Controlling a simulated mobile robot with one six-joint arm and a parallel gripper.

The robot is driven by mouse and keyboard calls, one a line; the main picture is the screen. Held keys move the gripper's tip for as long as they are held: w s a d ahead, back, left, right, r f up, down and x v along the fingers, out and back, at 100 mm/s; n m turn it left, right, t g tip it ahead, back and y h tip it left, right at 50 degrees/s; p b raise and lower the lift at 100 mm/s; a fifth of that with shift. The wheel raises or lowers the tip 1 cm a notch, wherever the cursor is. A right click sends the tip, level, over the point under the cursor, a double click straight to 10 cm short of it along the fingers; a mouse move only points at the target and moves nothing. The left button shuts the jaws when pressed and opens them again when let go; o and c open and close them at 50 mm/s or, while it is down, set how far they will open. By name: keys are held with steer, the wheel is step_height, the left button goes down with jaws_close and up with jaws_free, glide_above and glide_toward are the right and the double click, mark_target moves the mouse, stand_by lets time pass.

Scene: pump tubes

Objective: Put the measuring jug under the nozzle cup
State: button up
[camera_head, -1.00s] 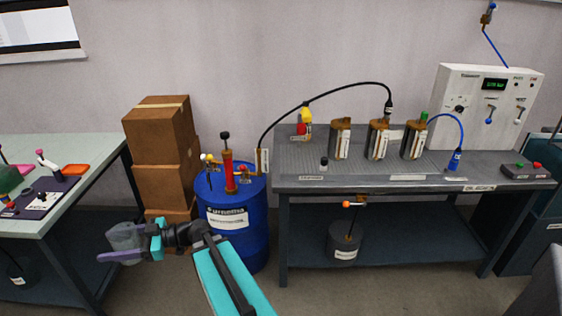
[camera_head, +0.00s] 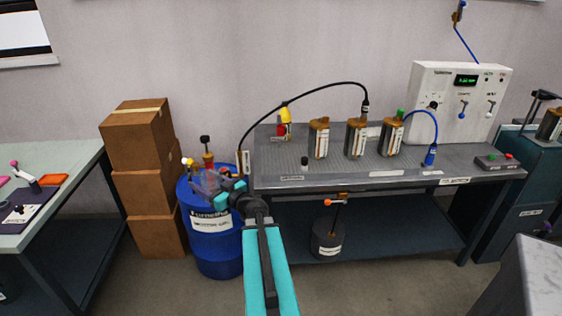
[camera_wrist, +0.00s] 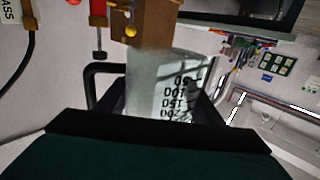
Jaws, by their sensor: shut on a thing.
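The clear measuring jug (camera_head: 204,183) is held in my gripper (camera_head: 229,187), in front of the blue drum's top in the head view. In the wrist view the jug (camera_wrist: 165,82) shows between the jaws, with its black scale upside down in the picture. My gripper is shut on it. Behind the jug, the drum's hand pump (camera_head: 207,160) has a red body and black knob. A small yellow-and-white tip (camera_head: 187,162) shows at its left. I cannot tell which part is the nozzle cup, or whether the jug is under it; the jug and gripper hide part of the pump.
The blue drum (camera_head: 214,245) stands between stacked cartons (camera_head: 148,190) and the grey workbench (camera_head: 285,179). A black hose (camera_head: 300,93) arches from near the pump to the bench. In the wrist view a brown block (camera_wrist: 155,40) overlaps the jug's far end. A green-topped table (camera_head: 55,205) is at left.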

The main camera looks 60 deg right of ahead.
steer(key=s+d+f+m+g+h+p, duration=0.1)
steer(key=s+d+m+g+h, duration=0.3)
steer(key=s+d, duration=1.6)
steer(key=d+m+h, duration=0.3)
steer(key=h, duration=0.3)
steer(key=shift+d+g, duration=0.25)
steer(key=shift+g, duration=0.15)
steer(key=shift+w+d, duration=0.1)
steer(key=shift+p+x, duration=0.9)
steer(key=shift+x, duration=5.95)
steer(key=shift+d+r, duration=0.15)
steer(key=shift+x, duration=2.05)
steer(key=shift+f, duration=0.7)
